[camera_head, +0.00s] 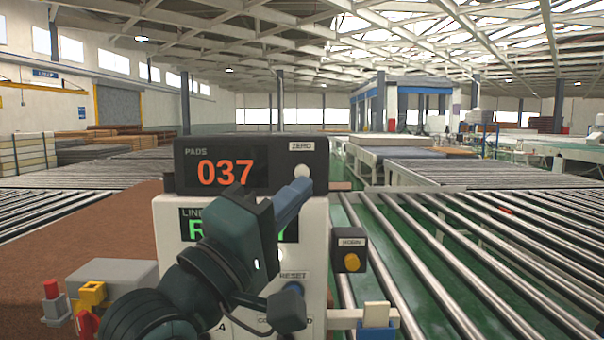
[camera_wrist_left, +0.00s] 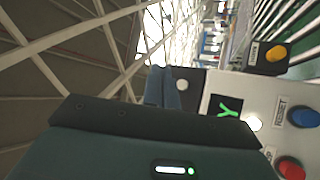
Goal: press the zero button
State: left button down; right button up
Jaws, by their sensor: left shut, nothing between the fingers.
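The zero button is a small pale round button (camera_head: 301,171) under the ZERO label on the right of the dark PADS counter box (camera_head: 228,167). The counter reads 037 in orange. In the left wrist view the pale button (camera_wrist_left: 182,85) shows just right of my fingertips. My left gripper (camera_head: 303,187) is shut and empty, its blue fingers pointing up and right. In the head view the tips are just below the button; I cannot tell if they touch it. My right gripper is in neither view.
A pale control panel (camera_head: 316,215) stands below the counter, with green text partly hidden by my arm. A yellow button on a dark box (camera_head: 351,262) and a blue reset button (camera_head: 293,289) are nearby. Roller conveyors (camera_head: 480,250) run right; a brown surface (camera_head: 100,240) lies left.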

pick_arm(q)
send_near(302, 172)
jog(key=w+d+r, duration=0.2)
jog(key=d+r, duration=0.1)
jog(key=d, duration=0.1)
jog(key=shift+w+d+r+b, duration=0.2)
jog(key=shift+w+d+b, duration=0.15)
jog(key=shift+d+b, duration=0.1)
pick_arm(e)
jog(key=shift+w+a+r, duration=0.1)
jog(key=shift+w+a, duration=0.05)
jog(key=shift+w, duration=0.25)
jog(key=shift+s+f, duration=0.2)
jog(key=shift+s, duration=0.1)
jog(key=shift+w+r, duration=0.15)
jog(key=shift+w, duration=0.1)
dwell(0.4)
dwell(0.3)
pick_arm(q)
jog(key=shift+w+p, duration=0.3)
jog(key=shift+w, duration=0.1)
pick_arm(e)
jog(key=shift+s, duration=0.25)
